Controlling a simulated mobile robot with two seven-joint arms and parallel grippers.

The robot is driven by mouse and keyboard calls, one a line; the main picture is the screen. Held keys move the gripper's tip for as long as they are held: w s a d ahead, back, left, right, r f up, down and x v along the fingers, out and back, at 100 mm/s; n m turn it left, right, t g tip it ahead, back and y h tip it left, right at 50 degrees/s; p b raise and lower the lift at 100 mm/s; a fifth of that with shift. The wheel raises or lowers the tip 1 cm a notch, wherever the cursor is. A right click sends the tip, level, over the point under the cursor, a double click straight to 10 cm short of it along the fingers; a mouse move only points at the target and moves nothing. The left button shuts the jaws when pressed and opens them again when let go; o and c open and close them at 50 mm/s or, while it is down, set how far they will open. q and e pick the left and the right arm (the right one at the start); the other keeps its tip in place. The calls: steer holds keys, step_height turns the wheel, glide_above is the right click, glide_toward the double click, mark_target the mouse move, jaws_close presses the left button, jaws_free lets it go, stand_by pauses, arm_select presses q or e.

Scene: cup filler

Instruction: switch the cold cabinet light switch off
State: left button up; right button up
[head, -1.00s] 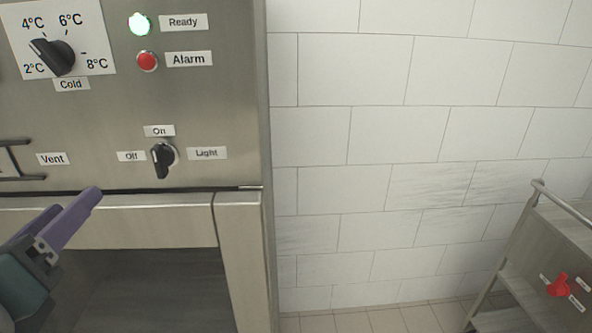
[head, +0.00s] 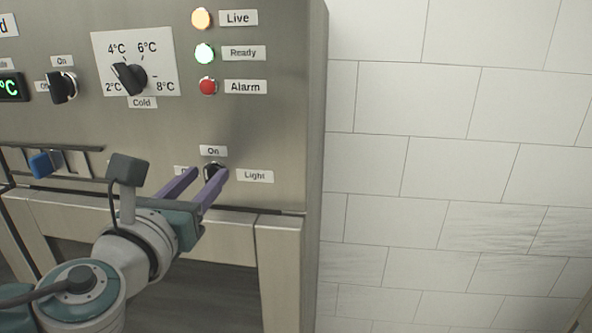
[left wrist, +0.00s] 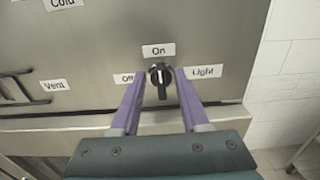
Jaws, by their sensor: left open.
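The cold cabinet light switch is a black rotary knob (left wrist: 161,82) on the steel panel, with On above it, Off to its left and Light to its right. In the left wrist view its bar stands about upright, in line with the On label. In the head view the knob (head: 212,168) is partly hidden by my fingers. My left gripper (head: 208,172) is open, its two purple fingers (left wrist: 160,74) reaching to either side of the knob. I cannot tell whether they touch it. My right gripper is not in view.
Above are the Cold temperature dial (head: 132,78), another black On/Off knob (head: 62,86) and Live, Ready and Alarm lamps (head: 207,87). A blue slider (head: 42,164) in a metal frame is at left. The cabinet ends at right before a white tiled wall (head: 440,150).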

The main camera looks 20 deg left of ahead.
arm_select(q)
steer(key=shift+c, duration=0.3)
jaws_close()
stand_by(0.3)
